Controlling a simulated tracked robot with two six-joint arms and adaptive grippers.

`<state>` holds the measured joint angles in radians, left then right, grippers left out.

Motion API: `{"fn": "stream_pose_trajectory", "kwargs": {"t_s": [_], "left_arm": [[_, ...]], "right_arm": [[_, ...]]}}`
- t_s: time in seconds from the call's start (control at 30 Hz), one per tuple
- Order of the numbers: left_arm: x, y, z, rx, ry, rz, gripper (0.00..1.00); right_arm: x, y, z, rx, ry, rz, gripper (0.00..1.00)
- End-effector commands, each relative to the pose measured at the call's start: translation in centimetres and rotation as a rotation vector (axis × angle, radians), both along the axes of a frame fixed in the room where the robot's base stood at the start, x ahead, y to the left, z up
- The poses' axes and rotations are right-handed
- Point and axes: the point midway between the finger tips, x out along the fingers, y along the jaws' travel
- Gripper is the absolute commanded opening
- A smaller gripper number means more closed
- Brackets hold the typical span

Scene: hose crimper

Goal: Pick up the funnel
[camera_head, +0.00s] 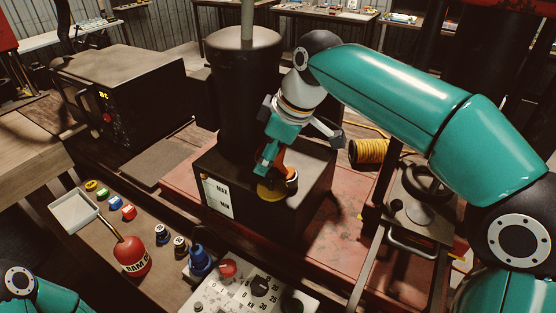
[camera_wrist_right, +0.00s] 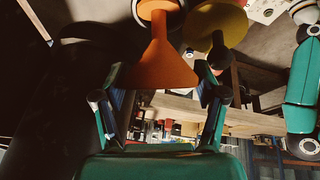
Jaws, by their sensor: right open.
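The orange funnel (camera_wrist_right: 160,62) shows in the right wrist view, its wide end between the two fingers of my right gripper (camera_wrist_right: 158,78). Its narrow end goes into a round opening. In the head view, part of the funnel (camera_head: 280,158) shows behind a finger, above the dark tank (camera_head: 285,215) with a MAX/MIN label. My right gripper (camera_head: 299,150) is open, its fingers spread to either side of the funnel. I cannot tell whether a finger touches it. Only a part of my left arm shows at the lower left; its gripper is out of view.
A yellow cap (camera_head: 270,189) is beside the funnel on the tank. A tall dark cylinder (camera_head: 243,85) stands behind the gripper. A red oil can (camera_head: 132,256), small dies and a control panel (camera_head: 250,290) are in front. A yellow hose coil (camera_head: 369,151) is at right.

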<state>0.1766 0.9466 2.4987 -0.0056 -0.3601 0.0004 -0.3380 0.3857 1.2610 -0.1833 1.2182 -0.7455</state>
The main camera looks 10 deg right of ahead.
Motion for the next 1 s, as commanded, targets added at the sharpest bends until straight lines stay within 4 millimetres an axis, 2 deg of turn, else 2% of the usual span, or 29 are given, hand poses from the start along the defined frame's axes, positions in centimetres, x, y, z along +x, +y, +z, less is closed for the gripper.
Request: {"fn": "stream_pose_trajectory", "kwargs": {"t_s": [0.17, 0.43, 0.77, 1.0], "left_arm": [[0.0, 0.0, 0.0, 0.0, 0.0, 0.0, 0.4], [0.0, 0.0, 0.0, 0.0, 0.0, 0.0, 0.4], [0.0, 0.0, 0.3, 0.0, 0.0, 0.0, 0.4], [0.0, 0.0, 2.0, 0.0, 0.0, 0.0, 0.4]], "right_arm": [[0.0, 0.0, 0.0, 0.0, 0.0, 0.0, 0.72], [0.0, 0.0, 0.0, 0.0, 0.0, 0.0, 0.3], [0.0, 0.0, 0.4, 0.0, 0.0, 0.0, 0.3], [0.0, -0.1, 2.1, 0.0, -0.001, -0.001, 0.3]]}}
